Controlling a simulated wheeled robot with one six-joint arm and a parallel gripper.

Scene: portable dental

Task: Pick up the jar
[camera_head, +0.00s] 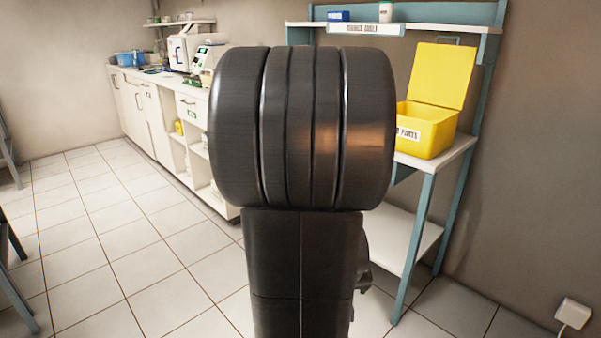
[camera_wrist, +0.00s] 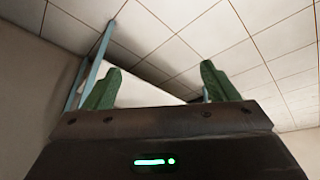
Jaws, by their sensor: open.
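My gripper (camera_wrist: 160,67) shows in the wrist view with its two green fingers wide apart and nothing between them. Floor tiles and part of a blue-legged stand lie beyond the fingers. In the head view my gripper is hidden behind my own dark arm. I cannot pick out a jar for sure. A small white container (camera_head: 385,12) stands on the top shelf of the blue rack, but it is too small to tell if it is a jar. My arm hides the middle of the head view.
A yellow open-lidded bin (camera_head: 426,140) sits on the blue rack's worktop (camera_head: 455,150) at right. A blue box (camera_head: 339,16) is on its upper shelf. A white counter (camera_head: 150,95) with lab machines runs along the back left. The tiled floor at left (camera_head: 110,230) is clear.

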